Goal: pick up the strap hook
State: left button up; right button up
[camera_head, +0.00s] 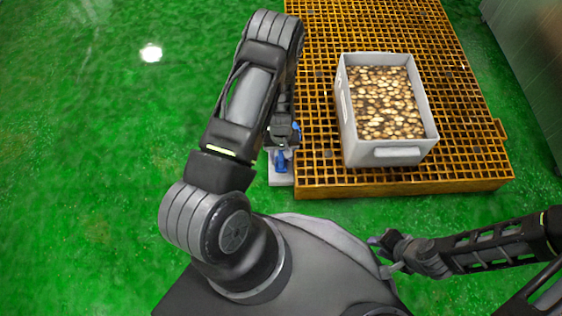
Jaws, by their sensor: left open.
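My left arm reaches forward over the left edge of the orange grating. My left gripper (281,158) is open and points down over a small pale block (281,181) beside the grating's near left corner. Blue parts show at the gripper, and it hides part of the block. I cannot make out a strap hook for certain; it may be hidden under the gripper or arm. My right gripper (381,250) is low on the right, close to my own body and away from the grating. Nothing is seen in it, and its opening is too small to judge.
A grey bin (397,152) full of brownish round pieces stands on the orange grating platform (460,175). The green floor (90,150) is clear on the left. A grey surface (530,60) rises at the upper right.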

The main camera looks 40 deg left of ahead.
aim_at(279, 167)
pick_arm(q)
notch_tip(279, 167, down, 3)
jog(key=shift+f+b, duration=0.1)
jog(key=shift+b, duration=0.35)
grip_shut()
dwell(0.5)
